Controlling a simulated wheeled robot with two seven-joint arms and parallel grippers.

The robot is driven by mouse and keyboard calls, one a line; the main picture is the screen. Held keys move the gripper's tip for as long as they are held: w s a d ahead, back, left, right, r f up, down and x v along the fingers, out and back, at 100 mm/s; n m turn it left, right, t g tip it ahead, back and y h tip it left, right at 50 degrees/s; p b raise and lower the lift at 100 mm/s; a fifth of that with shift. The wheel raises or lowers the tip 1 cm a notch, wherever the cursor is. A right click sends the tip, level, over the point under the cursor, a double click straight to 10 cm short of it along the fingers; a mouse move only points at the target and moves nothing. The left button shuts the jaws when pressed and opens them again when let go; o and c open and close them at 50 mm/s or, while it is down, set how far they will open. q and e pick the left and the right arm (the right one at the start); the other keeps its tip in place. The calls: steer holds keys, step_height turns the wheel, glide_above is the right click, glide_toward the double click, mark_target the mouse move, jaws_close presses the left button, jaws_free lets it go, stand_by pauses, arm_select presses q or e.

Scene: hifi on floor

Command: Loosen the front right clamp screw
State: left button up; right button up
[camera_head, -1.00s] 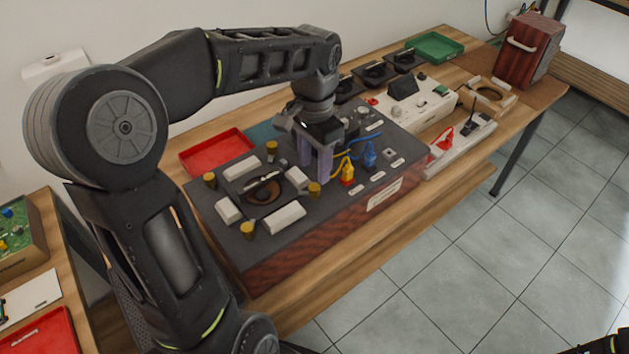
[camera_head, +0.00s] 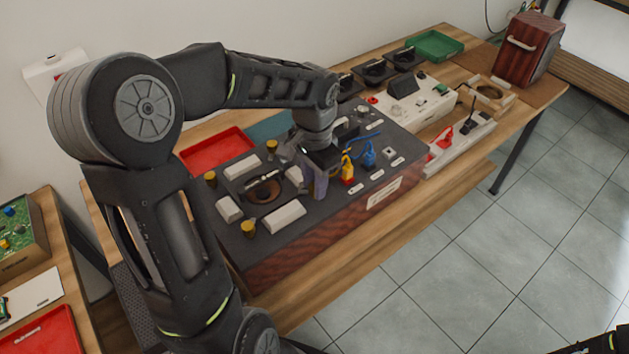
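The speaker box (camera_head: 330,221) lies on the wooden bench with its dark panel facing up. Brass clamp screws stand around a round opening: back left (camera_head: 210,180), back right (camera_head: 271,147) and front left (camera_head: 248,228). The front right clamp screw is hidden at its place by my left gripper (camera_head: 318,193). The gripper's purple-grey fingers point down there, their tips at panel level. I cannot tell whether they touch the screw or how far apart they are. My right gripper is out of view; only a dark part of my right arm shows at the bottom right corner.
Yellow (camera_head: 347,174) and blue (camera_head: 369,155) connectors with wires stand just right of the gripper. White blocks (camera_head: 284,217) lie around the opening. A red tray (camera_head: 214,150) is behind the box, a white device (camera_head: 418,101) to its right. The floor in front is clear.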

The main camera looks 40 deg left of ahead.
arm_select(q)
jaws_close()
steer(key=shift+n, duration=0.3)
steer(key=n+b, duration=0.2)
steer(key=n, duration=0.2)
steer(key=shift+f, duration=0.1)
steer(key=n+b, duration=0.2)
steer(key=n, duration=0.3)
steer(key=n+b, duration=0.1)
steer(key=n, duration=0.5)
steer(key=shift+n, duration=0.4)
steer(key=n+b, duration=0.1)
steer(key=n, duration=0.4)
steer(key=shift+n, duration=0.3)
